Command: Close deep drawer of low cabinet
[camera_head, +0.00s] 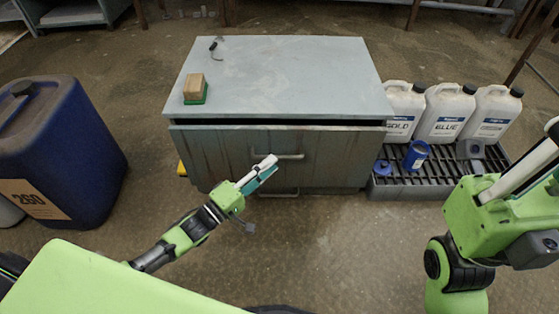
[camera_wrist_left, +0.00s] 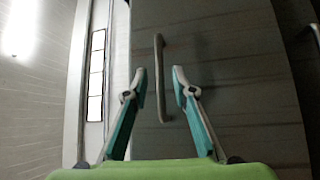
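The low cabinet (camera_head: 290,75) has a grey top and a dark front. Its deep drawer (camera_head: 225,158) stands slightly out, with a dark gap along its upper edge under the top. A bar handle (camera_head: 290,156) is on the drawer front; in the left wrist view the handle (camera_wrist_left: 160,80) shows between the fingertips. The gripper (camera_wrist_left: 160,75) holds nothing. My right gripper (camera_head: 535,170) is at the right edge, partly cut off, away from the cabinet.
A second handle (camera_head: 280,193) sits low on the cabinet front. A brown block on a green base (camera_head: 195,88) lies on top. A blue drum (camera_head: 60,150) stands left.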

